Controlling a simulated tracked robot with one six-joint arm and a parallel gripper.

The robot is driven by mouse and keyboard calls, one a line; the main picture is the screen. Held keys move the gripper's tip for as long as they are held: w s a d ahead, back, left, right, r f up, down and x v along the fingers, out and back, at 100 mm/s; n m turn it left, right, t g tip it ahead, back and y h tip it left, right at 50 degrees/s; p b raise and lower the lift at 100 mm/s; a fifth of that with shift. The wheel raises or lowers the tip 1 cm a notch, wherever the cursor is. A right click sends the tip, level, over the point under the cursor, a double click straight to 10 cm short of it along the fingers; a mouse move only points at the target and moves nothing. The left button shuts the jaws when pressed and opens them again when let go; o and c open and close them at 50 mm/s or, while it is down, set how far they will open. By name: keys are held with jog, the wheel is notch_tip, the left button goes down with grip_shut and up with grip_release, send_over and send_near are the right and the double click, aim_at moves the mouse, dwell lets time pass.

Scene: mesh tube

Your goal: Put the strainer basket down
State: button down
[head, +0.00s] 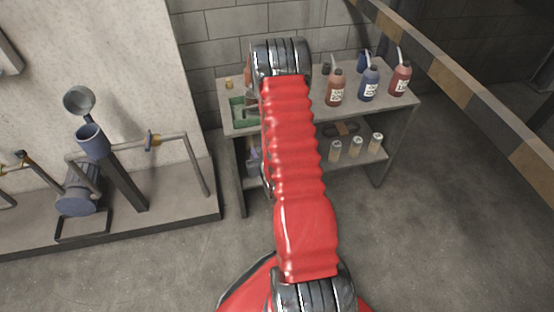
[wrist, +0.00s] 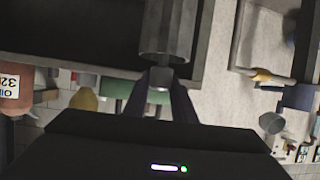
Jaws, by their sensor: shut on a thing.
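The strainer basket (wrist: 168,28) shows as a grey cylinder at the top middle of the wrist view, with a narrower stub at its lower end. My gripper (wrist: 162,80) is shut on this stub, with a dark finger on each side. The far end of the basket is cut off by the picture edge. In the head view my red arm hides the gripper and the basket. A green tray (head: 239,114) lies on the left end of the shelf top, partly behind my arm.
The grey shelf unit (head: 391,107) stands against the block wall. A red bottle (head: 335,91), a blue bottle (head: 369,85) and another red bottle (head: 400,80) stand on its right. At left are an open-topped pipe housing (head: 91,141) and a blue motor (head: 78,192) on a plinth.

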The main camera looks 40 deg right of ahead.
jog(key=w+a+r+n+y, duration=0.2)
jog(key=w+a+r, duration=0.3)
jog(key=a+r, duration=0.8)
jog(key=w+a+r+n+t+y, duration=0.1)
jog(key=w+a+r+n+y, duration=0.2)
jog(key=a+r, duration=0.9)
jog(key=w+a+y, duration=0.1)
jog(key=w+a, duration=0.1)
jog(key=a, duration=0.5)
jog(key=shift+r+t, duration=0.3)
jog(key=shift+r, duration=0.05)
jog(key=shift+w, duration=0.1)
